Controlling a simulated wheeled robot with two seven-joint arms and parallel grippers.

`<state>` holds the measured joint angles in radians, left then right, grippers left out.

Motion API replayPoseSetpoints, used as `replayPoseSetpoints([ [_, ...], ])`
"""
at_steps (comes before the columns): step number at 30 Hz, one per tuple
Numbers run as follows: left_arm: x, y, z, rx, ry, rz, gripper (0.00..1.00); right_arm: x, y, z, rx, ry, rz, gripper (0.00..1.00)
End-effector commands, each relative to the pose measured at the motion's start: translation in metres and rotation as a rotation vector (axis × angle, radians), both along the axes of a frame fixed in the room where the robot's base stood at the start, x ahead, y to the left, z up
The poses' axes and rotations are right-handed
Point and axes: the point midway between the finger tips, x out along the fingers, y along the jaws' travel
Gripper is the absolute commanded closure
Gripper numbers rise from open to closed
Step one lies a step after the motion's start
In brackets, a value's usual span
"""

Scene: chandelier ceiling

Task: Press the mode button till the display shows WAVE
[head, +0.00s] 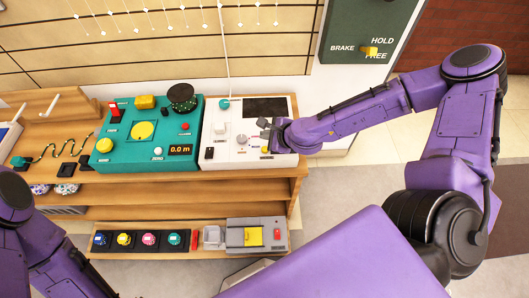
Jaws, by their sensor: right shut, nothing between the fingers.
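A white panel box (228,124) stands at the right end of the wooden bench. Its dark display (265,108) shows no text that I can read. The panel carries a pale knob (242,139), a yellow button (265,150), a black switch (209,153) and a teal part (224,103) with a cord. Labels are too small to read, so I cannot tell which is the mode button. My right gripper (266,131) is shut and empty over the panel's right part, just below the display; contact cannot be told. My left gripper is out of view.
A teal box (181,134) with a black spool (181,95) and a "0.0 m" readout (180,149) stands left of the panel. A lower shelf holds several coloured dials and a grey box (240,236). A BRAKE lever board (365,35) is at upper right.

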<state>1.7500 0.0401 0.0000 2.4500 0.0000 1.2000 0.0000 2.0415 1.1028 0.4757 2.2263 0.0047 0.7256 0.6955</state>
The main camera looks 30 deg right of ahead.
Motion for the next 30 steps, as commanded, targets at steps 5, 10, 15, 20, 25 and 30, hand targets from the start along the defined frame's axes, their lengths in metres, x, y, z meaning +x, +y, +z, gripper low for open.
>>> replayPoseSetpoints([
  [5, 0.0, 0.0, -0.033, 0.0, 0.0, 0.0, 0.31, 0.0, 0.0, -0.035, 0.0, 0.001, 0.001, 1.0],
  [10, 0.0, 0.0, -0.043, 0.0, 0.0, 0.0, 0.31, 0.0, 0.0, -0.046, -0.001, 0.0, 0.001, 1.0],
  [15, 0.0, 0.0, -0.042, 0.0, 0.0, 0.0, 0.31, 0.0, 0.0, -0.045, -0.001, 0.0, 0.001, 1.0],
  [20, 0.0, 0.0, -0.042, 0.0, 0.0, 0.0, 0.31, 0.0, 0.0, -0.044, 0.0, 0.0, 0.0, 1.0],
  [25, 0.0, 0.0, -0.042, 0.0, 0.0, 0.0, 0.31, 0.0, 0.0, -0.044, 0.0, 0.0, 0.0, 1.0],
  [30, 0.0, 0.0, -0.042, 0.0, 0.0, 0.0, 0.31, 0.0, 0.0, -0.044, 0.0, 0.0, 0.0, 1.0],
])
